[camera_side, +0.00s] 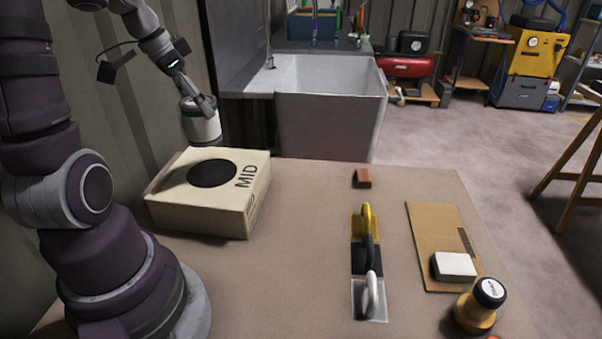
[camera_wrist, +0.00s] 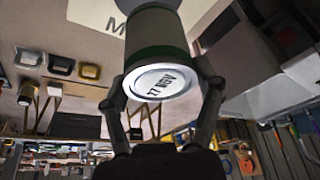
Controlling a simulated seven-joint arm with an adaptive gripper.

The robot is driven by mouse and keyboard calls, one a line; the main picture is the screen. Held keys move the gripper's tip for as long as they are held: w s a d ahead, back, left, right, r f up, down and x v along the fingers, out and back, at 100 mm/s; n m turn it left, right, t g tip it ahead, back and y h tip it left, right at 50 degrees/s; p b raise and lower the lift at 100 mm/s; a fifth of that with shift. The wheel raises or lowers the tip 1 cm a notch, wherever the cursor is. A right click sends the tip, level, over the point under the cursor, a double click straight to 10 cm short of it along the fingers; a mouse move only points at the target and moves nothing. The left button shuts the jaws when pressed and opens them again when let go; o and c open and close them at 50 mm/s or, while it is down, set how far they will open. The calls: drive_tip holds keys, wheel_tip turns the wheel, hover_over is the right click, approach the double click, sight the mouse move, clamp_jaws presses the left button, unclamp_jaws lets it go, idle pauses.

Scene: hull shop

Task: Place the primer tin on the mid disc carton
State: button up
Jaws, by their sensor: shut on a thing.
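The primer tin (camera_side: 203,128) is white with a dark green band. My gripper (camera_side: 197,104) is shut around its upper part and holds it roughly upright in the air. The mid disc carton (camera_side: 247,207) is a cream box marked MID with a black disc on top, lying on the bench. In the side view the tin's base shows just above the carton's far edge; the height of the gap is hard to tell. In the wrist view the tin (camera_wrist: 167,38) is between both fingers, its lid lettered, and part of the carton (camera_wrist: 90,12) shows beyond it.
On the bench (camera_side: 310,250) are a small brown block (camera_side: 363,178), trowel-like tools (camera_side: 367,235), a cardboard sheet (camera_side: 437,232) with a white block (camera_side: 454,266), and a yellow, black-topped object (camera_side: 475,311). A grey sink (camera_side: 328,110) stands behind.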

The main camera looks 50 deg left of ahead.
sight(205, 140)
wheel_tip(205, 140, down, 7)
drive_tip(key=shift+s+f, duration=0.1)
drive_tip(key=o, duration=1.2)
drive_tip(key=shift+o, duration=0.2)
drive_tip(key=v, duration=1.2)
drive_tip(key=w+d, duration=0.5)
drive_tip(key=d, duration=0.6)
drive_tip(key=s+d+f+t, duration=0.1)
drive_tip(key=s+d+f, duration=0.1)
drive_tip(key=d, duration=0.5)
drive_tip(key=shift+s+d+f, duration=0.2)
drive_tip(key=shift+s+d, duration=0.15)
drive_tip(key=shift+s, duration=0.3)
